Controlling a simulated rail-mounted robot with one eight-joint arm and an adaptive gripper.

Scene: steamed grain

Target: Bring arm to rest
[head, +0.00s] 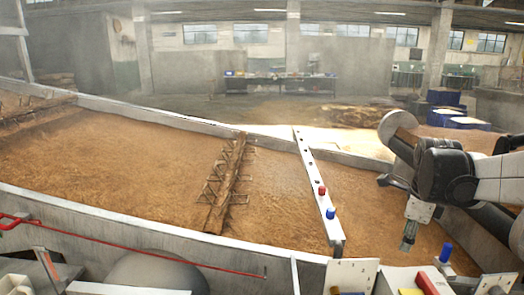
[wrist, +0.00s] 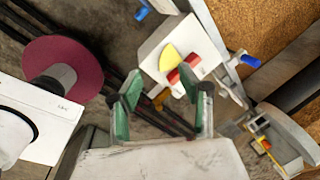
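My arm (head: 445,175) reaches in from the right edge in the head view, bent at a dark joint above the right end of the grain bed. A white block with a short grey tip hangs below it; I cannot tell whether that is part of my gripper. In the wrist view my gripper (wrist: 160,82) shows two green-padded fingers standing well apart. Nothing is between them. Behind the fingers is a white box (wrist: 160,47) with a yellow piece and a red piece on it; I cannot tell its exact distance.
Brown grain (head: 110,155) fills a long walled trough. Blue bins (head: 445,98) stand back right. A red disc (wrist: 62,72) and dark rods lie left in the wrist view.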

